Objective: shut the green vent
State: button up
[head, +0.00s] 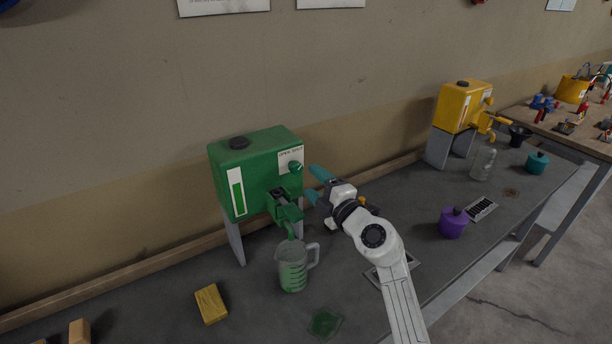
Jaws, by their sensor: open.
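The green tank (240,172) stands on grey legs on the dark bench, left of centre. Its green vent knob (295,167) sticks out of the front face near the upper right, just under a white label. A green tap (287,207) is lower on the same face. My gripper (313,185) has teal fingers that are open and empty. The fingers point left towards the tank, just right of and slightly below the vent knob, and look apart from it. A clear measuring jug (292,268) with green liquid stands under the tap.
A yellow tank (462,106) stands further right on the bench. A yellow sponge (211,304), a green puddle (325,322), a purple canister (453,223), a clear bottle (484,165) and a teal pot (537,163) are on the bench. The wall closes off the back.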

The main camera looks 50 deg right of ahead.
jog(key=v, duration=0.4)
jog(key=shift+s, duration=0.25)
dwell(0.3)
